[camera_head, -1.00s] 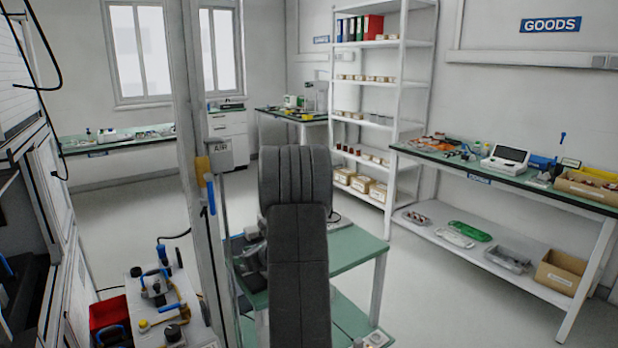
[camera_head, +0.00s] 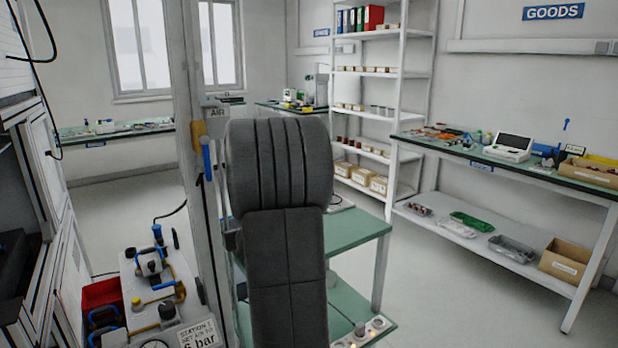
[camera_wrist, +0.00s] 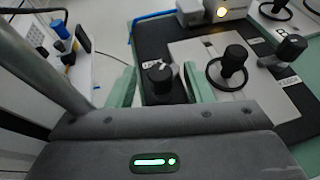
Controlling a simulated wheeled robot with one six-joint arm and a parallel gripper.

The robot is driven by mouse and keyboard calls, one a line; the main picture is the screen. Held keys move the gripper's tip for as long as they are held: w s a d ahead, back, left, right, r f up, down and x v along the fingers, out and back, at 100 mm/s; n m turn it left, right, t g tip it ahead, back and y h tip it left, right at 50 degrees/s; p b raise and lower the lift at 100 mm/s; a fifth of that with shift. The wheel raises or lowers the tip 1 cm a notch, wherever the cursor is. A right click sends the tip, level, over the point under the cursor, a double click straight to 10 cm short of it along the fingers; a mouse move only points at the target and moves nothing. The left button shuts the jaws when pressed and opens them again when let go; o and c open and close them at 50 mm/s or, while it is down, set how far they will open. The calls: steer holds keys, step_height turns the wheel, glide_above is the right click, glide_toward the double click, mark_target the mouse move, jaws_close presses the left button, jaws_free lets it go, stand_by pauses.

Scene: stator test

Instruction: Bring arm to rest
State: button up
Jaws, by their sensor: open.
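My dark grey arm (camera_head: 283,230) rises upright in the middle of the head view, covering part of the green-topped table (camera_head: 355,228) behind it. The head view does not show my gripper's fingers. In the wrist view, my gripper (camera_wrist: 161,82) shows two green fingers spread apart. A black knob (camera_wrist: 160,76) appears in the gap between them. Whether the fingers are near it in depth is hard to tell, and no object is seen gripped.
A grey post (camera_head: 190,130) stands close left of my arm. A station with fixtures (camera_head: 150,290) and a red bin (camera_head: 102,296) is at lower left. In the wrist view, a plate with black knobs (camera_wrist: 205,50) lies ahead. The floor (camera_head: 440,280) at right is clear.

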steer(key=p+v, duration=0.1)
steer(key=v, duration=0.8)
steer(key=shift+w, duration=0.1)
steer(key=shift+s+d+r, duration=0.1)
steer(key=shift+s, duration=0.2)
steer(key=shift+d, duration=0.1)
